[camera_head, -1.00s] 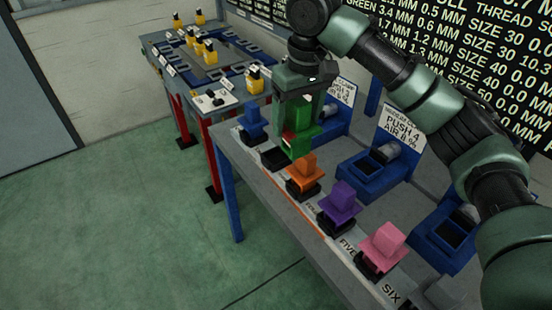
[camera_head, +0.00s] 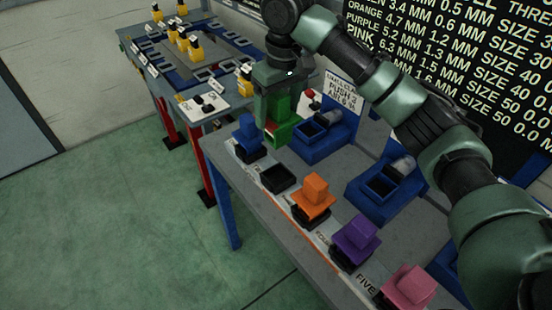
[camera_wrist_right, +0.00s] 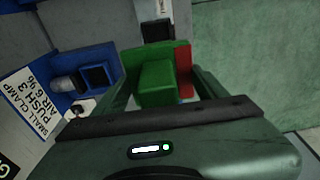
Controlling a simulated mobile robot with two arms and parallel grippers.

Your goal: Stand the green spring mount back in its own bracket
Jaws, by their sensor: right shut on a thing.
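My right gripper (camera_head: 275,112) is shut on the green spring mount (camera_head: 284,131) and holds it in the air. An empty black bracket (camera_head: 278,178) lies below it, between the blue mount (camera_head: 249,137) and the orange mount (camera_head: 315,191). In the head view the green mount appears behind and above this bracket, apart from it. In the right wrist view the green mount (camera_wrist_right: 157,82) sits between the fingers, with a red strip (camera_wrist_right: 185,70) at its right side. A black bracket (camera_wrist_right: 157,30) shows beyond it. My left gripper is not in view.
The purple mount (camera_head: 355,236) and the pink mount (camera_head: 409,287) stand farther along the row. A blue clamp fixture (camera_head: 322,138) stands behind the green mount, and another (camera_head: 380,190) is to its right. A second table with yellow parts (camera_head: 183,40) stands at the back left.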

